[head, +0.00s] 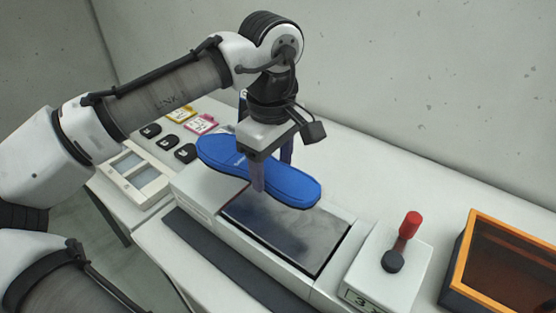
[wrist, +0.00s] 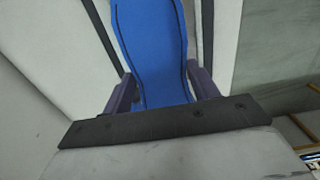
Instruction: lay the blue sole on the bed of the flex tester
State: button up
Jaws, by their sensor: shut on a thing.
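The blue sole (head: 287,184) is held roughly flat above the flex tester, its long side running from upper left to lower right in the head view. My gripper (head: 262,180) is shut on the sole across its width near the middle. In the wrist view the sole (wrist: 152,45) lies between the two fingers of my gripper (wrist: 165,92). The bed (head: 290,232) of the flex tester is a dark flat plate, bare where it shows. The sole hides its far part. The flex tester's pale body (head: 195,195) surrounds the bed.
A control box with a red-knobbed lever (head: 409,225) stands at the bed's right end. An orange-framed dark box (head: 510,265) is at the far right. Left of the tester are a two-window pale tray (head: 135,178), black pieces (head: 167,143) and yellow and pink tags (head: 201,124).

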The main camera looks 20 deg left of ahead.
jog(key=b, duration=0.6)
send_over(273, 209)
jog(key=shift+f, duration=3.15)
jog(key=shift+f+b, duration=0.55)
jog(key=shift+f, duration=0.55)
jog(key=o, duration=1.2)
notch_tip(273, 209, up, 14)
jog(key=shift+f, duration=0.1)
